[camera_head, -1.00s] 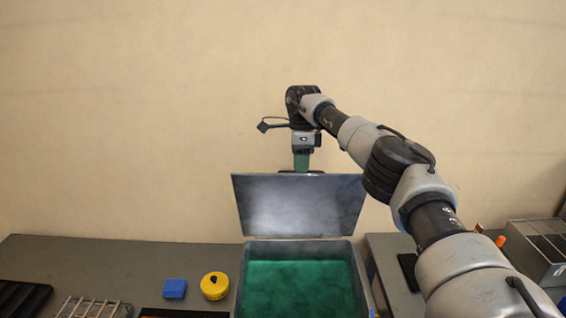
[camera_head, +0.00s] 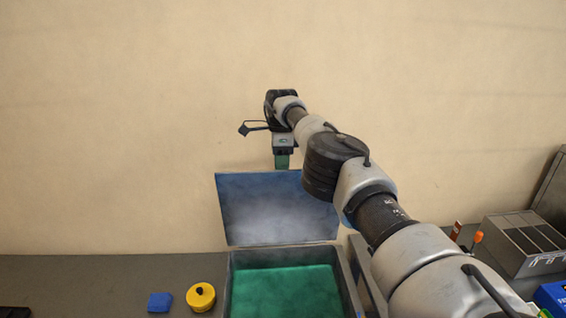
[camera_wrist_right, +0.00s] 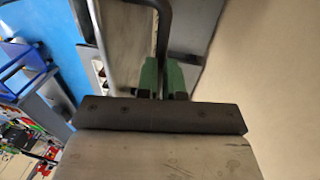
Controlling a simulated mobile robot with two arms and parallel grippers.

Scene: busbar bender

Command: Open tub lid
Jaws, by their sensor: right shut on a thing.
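The tub (camera_head: 354,290) stands on the bench with green liquid or a green bottom inside. Its grey lid (camera_head: 278,210) stands raised at the tub's back edge, its inner face toward me. My right gripper (camera_head: 282,160) is at the lid's top edge, with my arm reaching in from the right. In the right wrist view its green fingers (camera_wrist_right: 163,72) are shut around a dark bar handle (camera_wrist_right: 164,35). In the head view the lid hides the handle. My left gripper is not in view.
A blue block (camera_head: 160,302) and a yellow round container (camera_head: 201,297) lie left of the tub. A grey slotted box (camera_head: 525,243) and an orange-handled tool (camera_head: 478,237) are at the right. A plain wall (camera_head: 120,120) rises behind the bench.

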